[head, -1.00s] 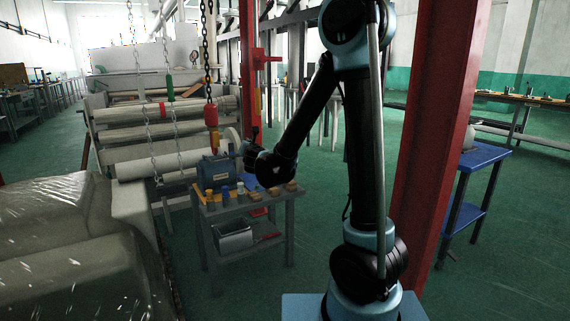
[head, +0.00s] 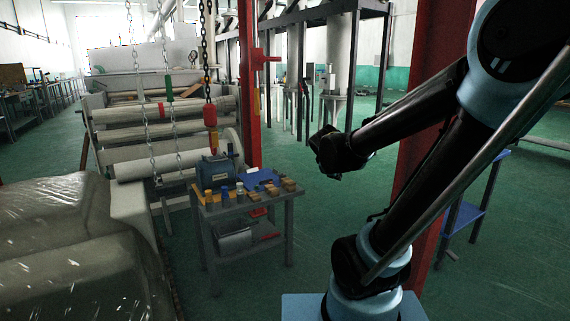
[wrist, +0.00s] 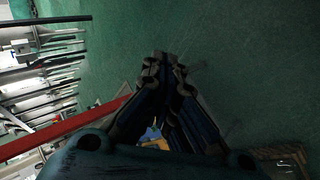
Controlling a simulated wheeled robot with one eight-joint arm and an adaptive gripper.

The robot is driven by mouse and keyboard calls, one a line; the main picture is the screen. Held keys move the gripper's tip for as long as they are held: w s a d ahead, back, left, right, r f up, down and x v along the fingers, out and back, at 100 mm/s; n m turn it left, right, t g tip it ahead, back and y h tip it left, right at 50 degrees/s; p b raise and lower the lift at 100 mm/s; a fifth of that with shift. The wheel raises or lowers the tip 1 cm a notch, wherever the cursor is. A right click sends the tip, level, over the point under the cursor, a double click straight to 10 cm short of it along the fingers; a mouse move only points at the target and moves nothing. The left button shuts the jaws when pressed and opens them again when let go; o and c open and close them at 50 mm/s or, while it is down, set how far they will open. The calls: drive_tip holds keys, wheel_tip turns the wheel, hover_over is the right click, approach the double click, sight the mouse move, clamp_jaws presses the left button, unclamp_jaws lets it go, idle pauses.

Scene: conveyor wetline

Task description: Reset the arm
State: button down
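My arm stands at the right of the head view, bent at its elbow, with its end reaching left. My gripper (head: 335,158) hangs in free air over the green floor, right of the small tool table and apart from it. In the wrist view the two dark fingers (wrist: 165,70) come together at their tips and look shut. No object shows at the tips. A small yellow and blue patch shows between the finger bases; I cannot tell what it is.
A grey tool table (head: 247,205) holds a blue box (head: 218,170), bottles and blocks. A red post (head: 435,130) stands close behind my arm; another red post (head: 250,90) stands behind the table. Chains hang over rollers (head: 165,135) at left. Open floor (head: 330,220) lies right of the table.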

drive_tip(key=s+f+m+g+y, duration=0.1)
drive_tip(key=s+f+m+g, duration=0.1)
drive_tip(key=s, duration=0.5)
drive_tip(key=s+f+m+g+y, duration=0.1)
drive_tip(key=s+f+m+g, duration=0.1)
drive_tip(key=s+f+m, duration=0.2)
drive_tip(key=s+d+f+m+g+y, duration=0.1)
drive_tip(key=s+m, duration=0.5)
drive_tip(key=s, duration=0.6)
wheel_tip(320, 180, down, 2)
drive_tip(key=shift+f+g, duration=0.15)
drive_tip(key=shift+g, duration=0.55)
